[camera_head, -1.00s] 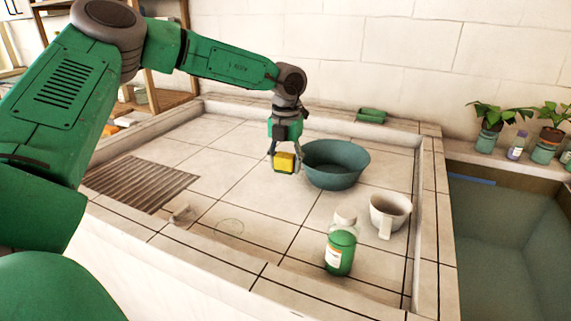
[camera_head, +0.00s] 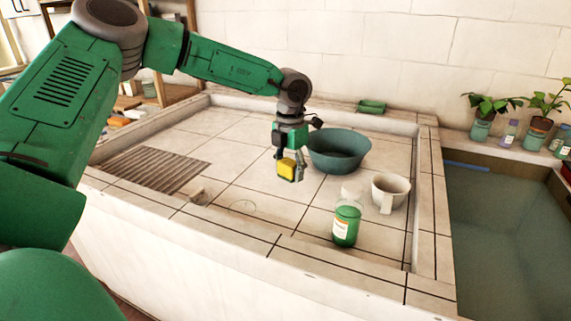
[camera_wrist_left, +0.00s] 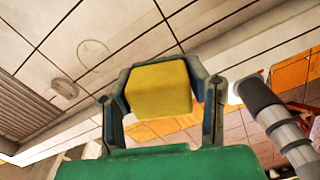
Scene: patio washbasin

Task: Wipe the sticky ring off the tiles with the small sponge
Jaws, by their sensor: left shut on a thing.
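The small yellow sponge (camera_head: 287,169) is held in my left gripper (camera_head: 290,176), which is shut on it. The sponge hangs above the tiles, in front of the teal basin. It also shows between the fingers in the left wrist view (camera_wrist_left: 158,90). The sticky ring (camera_head: 243,207) is a faint thin circle on the tiles near the front edge, to the left of and nearer than the sponge. The ring is clearer in the left wrist view (camera_wrist_left: 94,56), apart from the gripper. My right gripper is not in view.
The teal basin (camera_head: 339,151) stands behind the gripper. A green bottle (camera_head: 346,225) and a white mug (camera_head: 390,192) stand to the right. A slatted grate (camera_head: 150,170) lies left. A raised rim (camera_head: 320,257) borders the front. The tiles around the ring look clear.

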